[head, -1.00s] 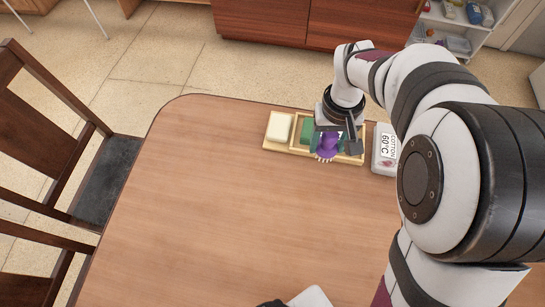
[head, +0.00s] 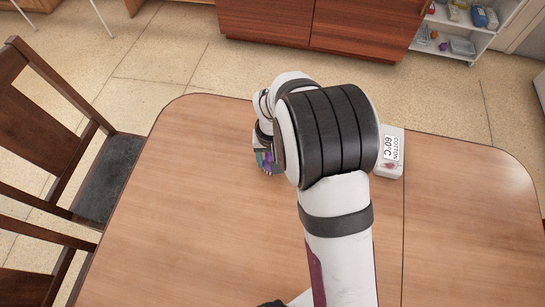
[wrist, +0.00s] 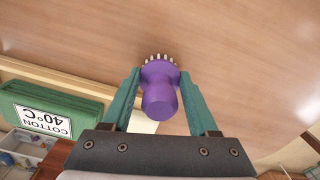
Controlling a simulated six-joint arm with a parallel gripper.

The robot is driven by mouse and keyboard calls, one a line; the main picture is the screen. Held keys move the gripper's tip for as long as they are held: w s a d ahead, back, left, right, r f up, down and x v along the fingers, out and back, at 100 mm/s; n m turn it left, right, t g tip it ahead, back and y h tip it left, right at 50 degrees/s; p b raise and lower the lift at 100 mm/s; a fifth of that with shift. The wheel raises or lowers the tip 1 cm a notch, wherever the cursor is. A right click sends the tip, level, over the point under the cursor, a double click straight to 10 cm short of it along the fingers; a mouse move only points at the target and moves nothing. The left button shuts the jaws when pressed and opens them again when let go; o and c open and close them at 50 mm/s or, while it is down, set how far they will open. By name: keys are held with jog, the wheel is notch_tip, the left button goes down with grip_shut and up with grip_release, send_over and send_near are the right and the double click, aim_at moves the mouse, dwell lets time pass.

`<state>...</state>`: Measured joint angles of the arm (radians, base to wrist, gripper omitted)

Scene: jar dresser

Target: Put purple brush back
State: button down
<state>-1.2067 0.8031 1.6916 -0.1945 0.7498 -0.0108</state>
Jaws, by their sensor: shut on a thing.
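The purple brush (wrist: 160,98) is between the two teal fingers of my gripper (wrist: 158,82) in the wrist view. Its pale bristles face the table side, and its rounded handle end points toward the camera. My gripper is shut on it. In the head view the brush (head: 268,161) shows only as a small purple patch below my wrist. The wooden tray (wrist: 65,75) shows its rim in the wrist view, beside and below the brush. In the head view my arm hides most or all of the tray. I cannot tell whether the brush touches anything below.
A green box (wrist: 55,108) labelled COTTON 40°C stands in the tray. A pale block (wrist: 145,126) shows partly behind the brush. A white box (head: 390,152) labelled COTTON 60°C stands to the right of my arm. The left tabletop (head: 190,220) is clear.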

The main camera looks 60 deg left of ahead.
jog(key=shift+c, duration=0.8)
grip_release()
jog(key=shift+f, duration=0.1)
